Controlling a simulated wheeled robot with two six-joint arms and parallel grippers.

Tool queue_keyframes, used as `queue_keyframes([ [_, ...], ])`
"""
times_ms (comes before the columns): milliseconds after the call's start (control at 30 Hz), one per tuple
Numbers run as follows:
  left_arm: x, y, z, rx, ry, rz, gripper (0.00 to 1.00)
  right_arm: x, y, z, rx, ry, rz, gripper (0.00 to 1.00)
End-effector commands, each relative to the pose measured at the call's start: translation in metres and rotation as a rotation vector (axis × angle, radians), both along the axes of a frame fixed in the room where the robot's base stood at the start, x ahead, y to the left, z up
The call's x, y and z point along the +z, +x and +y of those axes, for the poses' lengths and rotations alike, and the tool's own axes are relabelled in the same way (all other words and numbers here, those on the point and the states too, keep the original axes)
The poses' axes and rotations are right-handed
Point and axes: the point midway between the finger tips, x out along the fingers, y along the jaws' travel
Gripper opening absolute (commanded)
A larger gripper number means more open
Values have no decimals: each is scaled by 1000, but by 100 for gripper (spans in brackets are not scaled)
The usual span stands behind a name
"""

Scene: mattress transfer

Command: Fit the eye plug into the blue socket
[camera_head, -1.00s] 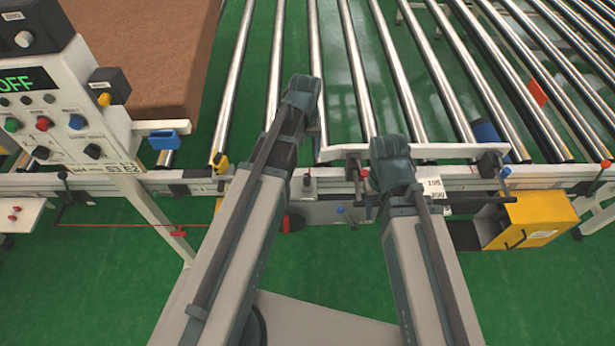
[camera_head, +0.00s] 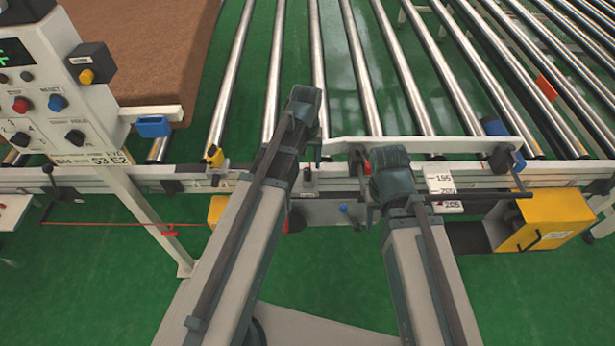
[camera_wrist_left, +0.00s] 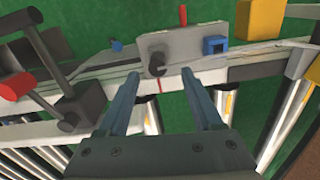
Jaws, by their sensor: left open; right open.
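A blue socket-like block (camera_wrist_left: 215,45) with a dark opening sits on a grey plate in the left wrist view. A black round knob (camera_wrist_left: 157,62) stands on the same plate; I cannot tell whether it is the eye plug. My left gripper (camera_wrist_left: 158,75) is open, its two fingers on either side of the knob in the picture, with no clear contact. In the head view the left arm hides the blue block and its own fingers. My right gripper (camera_head: 384,188) hangs by the rail at the right; its fingers are mostly hidden.
A black lever with a red end (camera_wrist_left: 18,86) is beside the plate. The control panel (camera_head: 70,105) and brown mattress (camera_head: 145,45) are at the left. Rollers (camera_head: 360,70) lie beyond the rail. A yellow box (camera_head: 545,220) stands at the right.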

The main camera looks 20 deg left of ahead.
Motion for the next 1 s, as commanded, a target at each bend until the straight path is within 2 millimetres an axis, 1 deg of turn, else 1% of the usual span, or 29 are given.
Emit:
queue_keyframes([
  [167, -16, 0, -2, 0, 0, 0, 67, -16, 0, 0, 0, 0, 0, 50],
  [433, -49, -1, -4, 0, 0, 0, 67, -49, 0, 0, 0, 0, 0, 50],
  [533, -53, 0, -3, 0, 0, 0, 67, -53, 0, 0, 0, 0, 0, 50],
  [767, -51, 0, -3, 0, 0, 0, 67, -51, 0, 0, 0, 0, 0, 50],
  [867, -51, 0, -3, 0, 0, 0, 51, -51, 0, 0, 0, 0, 0, 50],
  [1000, -51, 0, -3, 0, 0, 0, 26, -51, 0, 0, 0, 0, 0, 50],
])
